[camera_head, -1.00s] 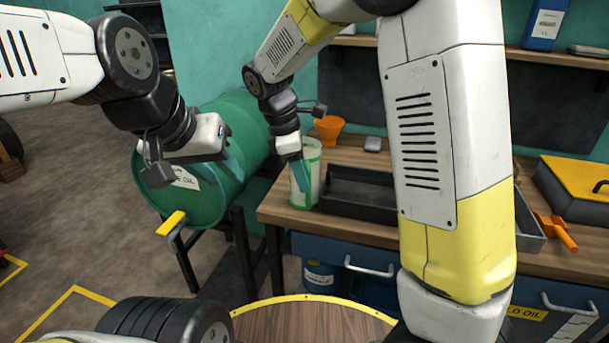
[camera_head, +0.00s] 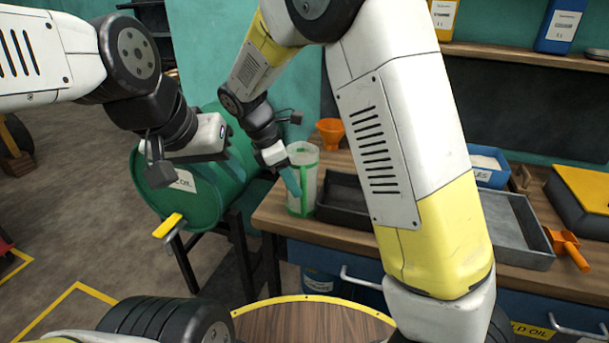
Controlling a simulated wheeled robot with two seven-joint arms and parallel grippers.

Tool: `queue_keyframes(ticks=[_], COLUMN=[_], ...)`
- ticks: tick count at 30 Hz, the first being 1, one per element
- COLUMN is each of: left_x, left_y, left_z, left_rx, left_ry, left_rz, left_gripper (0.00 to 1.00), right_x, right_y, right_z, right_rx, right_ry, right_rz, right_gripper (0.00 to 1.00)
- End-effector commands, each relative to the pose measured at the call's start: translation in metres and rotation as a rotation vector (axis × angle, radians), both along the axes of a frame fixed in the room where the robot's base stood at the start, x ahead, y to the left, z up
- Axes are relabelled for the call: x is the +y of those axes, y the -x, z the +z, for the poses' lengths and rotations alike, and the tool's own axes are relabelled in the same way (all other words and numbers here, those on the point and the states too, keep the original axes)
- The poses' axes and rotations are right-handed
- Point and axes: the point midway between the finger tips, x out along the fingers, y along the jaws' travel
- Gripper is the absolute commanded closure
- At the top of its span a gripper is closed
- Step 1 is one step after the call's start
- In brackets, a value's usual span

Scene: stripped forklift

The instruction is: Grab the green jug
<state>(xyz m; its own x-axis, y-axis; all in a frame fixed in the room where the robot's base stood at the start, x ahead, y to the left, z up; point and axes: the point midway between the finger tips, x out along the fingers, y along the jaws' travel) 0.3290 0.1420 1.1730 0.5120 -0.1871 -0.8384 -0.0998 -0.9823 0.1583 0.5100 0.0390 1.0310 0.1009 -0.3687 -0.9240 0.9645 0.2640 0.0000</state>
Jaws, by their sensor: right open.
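The green jug (camera_head: 305,183), a pale translucent container with green markings, stands upright near the left end of the wooden workbench. My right gripper (camera_head: 290,180) is open at the jug's left side. One teal finger shows, tilted and overlapping the jug's left edge; I cannot see the other finger clearly or tell whether it touches. My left gripper (camera_head: 232,152) hangs in front of the green drum, left of and apart from the jug; its jaw opening is not clear.
A dark tray (camera_head: 345,205) sits right beside the jug, with an orange funnel (camera_head: 331,131) behind. The green drum (camera_head: 205,205) with a yellow-handled tap (camera_head: 168,225) is to the left. A grey tray (camera_head: 515,240) and orange scoop (camera_head: 570,248) lie further right on the bench.

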Motion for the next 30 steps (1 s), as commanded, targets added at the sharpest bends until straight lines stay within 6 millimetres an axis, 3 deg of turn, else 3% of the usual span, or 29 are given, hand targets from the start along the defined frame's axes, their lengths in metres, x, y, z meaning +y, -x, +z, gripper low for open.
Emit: queue_keyframes(ticks=[16, 26, 30], left_x=[0.0, 0.0, 0.0], left_y=[0.0, 0.0, 0.0], left_z=[0.0, 0.0, 0.0], left_rx=[-0.001, -0.001, 0.0], left_ry=[0.0, 0.0, 0.0], left_rz=[0.0, 0.0, 0.0], left_gripper=[0.64, 0.64, 0.64], right_x=[-0.02, -0.023, -0.023], right_y=[-0.007, -0.009, -0.009], right_z=[-0.065, -0.072, -0.072], right_rx=[0.002, 0.0, 0.0], right_ry=[0.003, 0.0, 0.0], right_rz=[-0.002, -0.001, -0.001], right_gripper=[0.59, 0.59, 0.85])
